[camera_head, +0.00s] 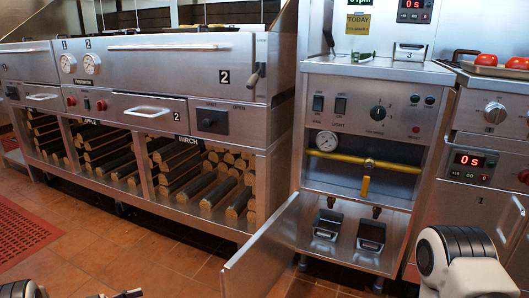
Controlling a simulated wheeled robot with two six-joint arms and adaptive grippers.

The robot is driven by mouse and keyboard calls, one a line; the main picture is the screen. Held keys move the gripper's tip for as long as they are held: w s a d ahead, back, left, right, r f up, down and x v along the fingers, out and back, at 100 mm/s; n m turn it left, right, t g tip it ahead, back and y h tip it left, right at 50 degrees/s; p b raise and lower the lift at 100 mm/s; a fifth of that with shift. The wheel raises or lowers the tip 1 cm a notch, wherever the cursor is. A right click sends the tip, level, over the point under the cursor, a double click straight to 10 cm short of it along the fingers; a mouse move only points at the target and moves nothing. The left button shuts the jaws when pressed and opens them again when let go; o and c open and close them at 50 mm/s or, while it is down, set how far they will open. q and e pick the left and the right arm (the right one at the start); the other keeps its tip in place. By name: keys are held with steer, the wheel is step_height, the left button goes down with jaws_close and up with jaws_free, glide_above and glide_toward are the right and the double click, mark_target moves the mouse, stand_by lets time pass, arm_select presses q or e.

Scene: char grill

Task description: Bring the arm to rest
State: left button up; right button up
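A small dark tip of my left gripper (125,293) shows at the bottom edge, low over the tiled floor. The rest of it is cut off by the frame, so its opening and anything in it are hidden. At the bottom right a white and black part of my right arm stands in front of the right-hand appliance. My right gripper is not in view. Neither arm visibly touches the equipment.
A steel fryer cabinet (345,85) has its lower door (262,252) swung open toward me. A grill (180,65) stands left above racks of split logs (205,190). Red tomatoes (486,59) lie at the upper right. Tiled floor (130,250) is clear at lower left.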

arm_select(q)
steer(key=w+d+f+n+t+y+p, duration=0.2)
steer(key=d+f+n+t+y, duration=0.2)
steer(key=d+n+y, duration=0.65)
steer(key=s+d+f+n+g+y+p, duration=0.1)
steer(key=s+d+f+g+y+p, duration=0.2)
steer(key=s+d, duration=0.45)
steer(key=s+a+r+n+g+y, duration=0.2)
steer(key=s+g, duration=0.7)
steer(key=s, duration=1.8)
step_height(320, 180, up, 38)
steer(key=y+p, duration=0.1)
steer(key=p, duration=3.7)
steer(key=shift+w+r, duration=0.15)
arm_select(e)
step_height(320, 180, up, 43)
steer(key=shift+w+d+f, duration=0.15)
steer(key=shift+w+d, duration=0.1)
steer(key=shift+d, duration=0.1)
arm_select(q)
steer(key=shift+m, duration=0.25)
